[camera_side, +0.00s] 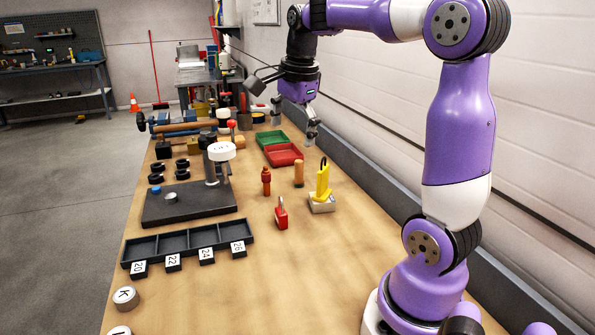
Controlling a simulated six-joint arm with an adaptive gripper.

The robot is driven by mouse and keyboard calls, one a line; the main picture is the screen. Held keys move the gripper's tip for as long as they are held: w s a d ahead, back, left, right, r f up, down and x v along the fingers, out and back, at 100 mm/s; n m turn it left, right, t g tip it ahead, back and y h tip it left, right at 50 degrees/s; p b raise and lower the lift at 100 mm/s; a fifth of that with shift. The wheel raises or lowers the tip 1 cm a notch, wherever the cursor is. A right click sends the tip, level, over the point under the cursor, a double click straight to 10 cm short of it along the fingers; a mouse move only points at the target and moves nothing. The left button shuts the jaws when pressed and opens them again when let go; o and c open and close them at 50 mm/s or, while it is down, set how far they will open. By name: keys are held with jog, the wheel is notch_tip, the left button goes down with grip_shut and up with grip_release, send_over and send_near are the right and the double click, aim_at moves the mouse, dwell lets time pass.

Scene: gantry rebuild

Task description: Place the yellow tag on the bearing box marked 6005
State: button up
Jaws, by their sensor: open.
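The yellow tag (323,180) has a dark loop at its top. It appears upright on a small pale box (322,204) right of the bench's middle. The marking on that box is too small to read, so I cannot tell whether it is 6005. My gripper (295,121) is open and empty. It hangs above the bench near the red and green trays, farther back than the tag and apart from it.
A green tray (271,138) and a red tray (283,155) lie behind the tag. An orange cylinder (298,175), a red item (266,181) and a red padlock (281,214) stand left of it. A black divided tray (188,243) lies front left.

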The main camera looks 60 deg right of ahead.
jog(key=s+a+f+n+t, duration=0.1)
jog(key=s+a+f+n, duration=0.1)
jog(key=a+n, duration=0.5)
jog(key=s+a+f+n+t+y, duration=0.1)
jog(key=s+a+n, duration=0.4)
jog(key=n, duration=1)
jog(key=a+f+t, duration=0.1)
jog(key=a+f, duration=0.1)
jog(key=a, duration=0.1)
jog(key=shift+s+t, duration=0.15)
jog(key=shift+t, duration=0.15)
jog(key=shift+o, duration=0.3)
